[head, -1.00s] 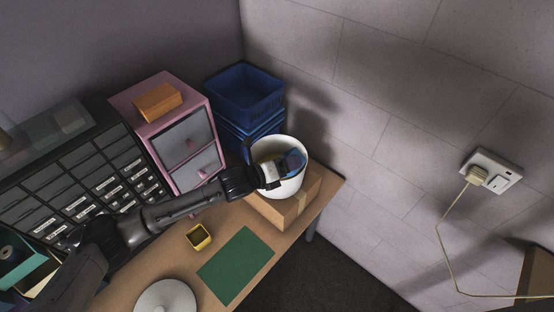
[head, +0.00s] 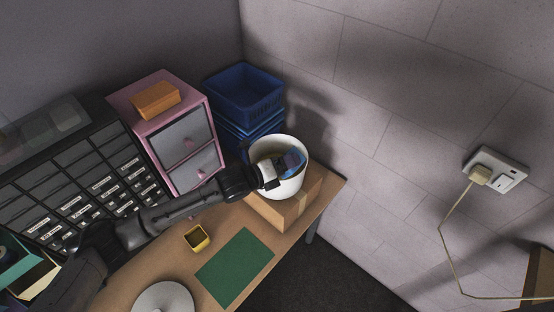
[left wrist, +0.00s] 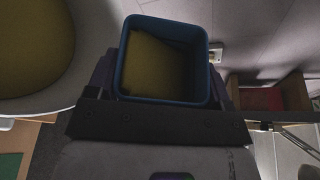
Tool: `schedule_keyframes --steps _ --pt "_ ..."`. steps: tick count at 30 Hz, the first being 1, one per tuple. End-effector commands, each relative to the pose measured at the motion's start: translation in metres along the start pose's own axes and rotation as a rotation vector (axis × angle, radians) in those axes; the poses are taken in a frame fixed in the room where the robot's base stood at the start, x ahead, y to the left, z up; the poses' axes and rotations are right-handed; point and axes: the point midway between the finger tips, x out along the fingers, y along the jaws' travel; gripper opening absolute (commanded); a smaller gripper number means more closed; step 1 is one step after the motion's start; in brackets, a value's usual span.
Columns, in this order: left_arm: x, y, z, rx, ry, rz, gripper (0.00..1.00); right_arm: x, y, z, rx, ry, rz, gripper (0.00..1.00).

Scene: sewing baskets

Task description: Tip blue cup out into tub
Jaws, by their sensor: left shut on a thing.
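The blue cup (head: 292,160) is square-mouthed and shut in my left gripper (head: 270,174). It is held at the mouth of the white tub (head: 291,188), partly inside its outline, and looks tilted. In the left wrist view the cup (left wrist: 120,70) shows a blue rim and a dull yellow surface inside; I cannot tell whether that is contents or lining. The tub (left wrist: 105,25) is beside it at the left, its inside olive yellow. Whether cup and tub touch is unclear. My right gripper is not in view.
The tub stands on a cardboard box (head: 296,212) at the desk's far corner. Stacked blue baskets (head: 243,96) and a pink drawer unit (head: 164,131) stand behind. A small yellow cup (head: 197,238) and green mat (head: 236,266) lie in front. The wall is close at right.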

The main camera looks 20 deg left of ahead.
Motion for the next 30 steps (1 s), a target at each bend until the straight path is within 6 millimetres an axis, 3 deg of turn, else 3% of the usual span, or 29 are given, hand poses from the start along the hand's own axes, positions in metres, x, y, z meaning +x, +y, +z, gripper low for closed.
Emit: schedule_keyframes --steps 30 --pt "-0.001 0.001 0.002 -0.128 0.0 -0.054 0.49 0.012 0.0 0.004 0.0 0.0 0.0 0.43"
